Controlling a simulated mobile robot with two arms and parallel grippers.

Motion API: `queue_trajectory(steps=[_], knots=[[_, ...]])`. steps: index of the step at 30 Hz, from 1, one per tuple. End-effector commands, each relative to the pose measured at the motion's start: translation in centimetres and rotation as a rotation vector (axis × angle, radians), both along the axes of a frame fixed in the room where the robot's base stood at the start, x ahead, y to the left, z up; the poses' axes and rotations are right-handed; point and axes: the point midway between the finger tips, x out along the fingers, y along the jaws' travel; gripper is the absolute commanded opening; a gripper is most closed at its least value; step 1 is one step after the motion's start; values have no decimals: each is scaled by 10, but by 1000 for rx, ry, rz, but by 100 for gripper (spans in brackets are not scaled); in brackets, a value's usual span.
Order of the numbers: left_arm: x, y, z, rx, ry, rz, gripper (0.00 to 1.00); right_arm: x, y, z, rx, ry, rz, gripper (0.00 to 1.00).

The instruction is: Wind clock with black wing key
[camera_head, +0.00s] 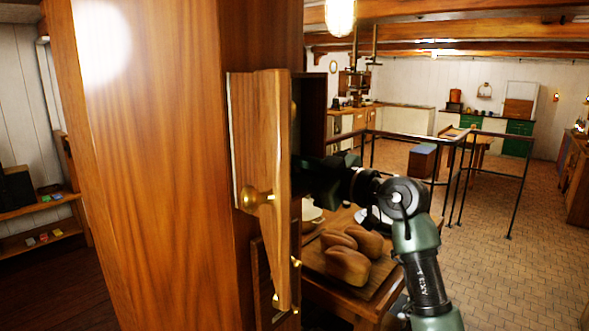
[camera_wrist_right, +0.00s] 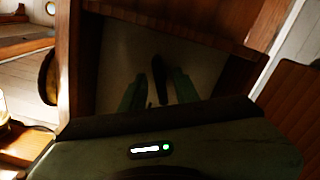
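A small wooden wall cabinet (camera_head: 312,118) has its door (camera_head: 262,150) swung open, with a brass knob (camera_head: 257,199) on the door. My right arm reaches in front of the cabinet, and its gripper is hidden behind the door in the head view. In the right wrist view, my right gripper (camera_wrist_right: 150,78) points into a dark wooden compartment (camera_wrist_right: 112,55). I cannot make out a black wing key or identify a clock. My left gripper is not in view.
A wide wooden post (camera_head: 150,170) fills the left side. Several brown loaves (camera_head: 347,266) lie on a wooden table below my right arm. Black railings (camera_head: 460,160) stand beyond. The tiled floor (camera_head: 545,250) at the right is clear.

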Motion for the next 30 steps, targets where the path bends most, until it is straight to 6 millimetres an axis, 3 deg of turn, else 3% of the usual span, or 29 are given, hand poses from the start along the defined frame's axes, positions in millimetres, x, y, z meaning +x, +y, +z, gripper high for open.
queue_trajectory(steps=[6,18,30], knots=[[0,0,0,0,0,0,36,-3,-4,0,-1,0,-1,31],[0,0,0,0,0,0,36,-39,-40,-1,-3,-1,-2,31],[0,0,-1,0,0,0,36,-43,-42,0,-7,-7,1,31]])
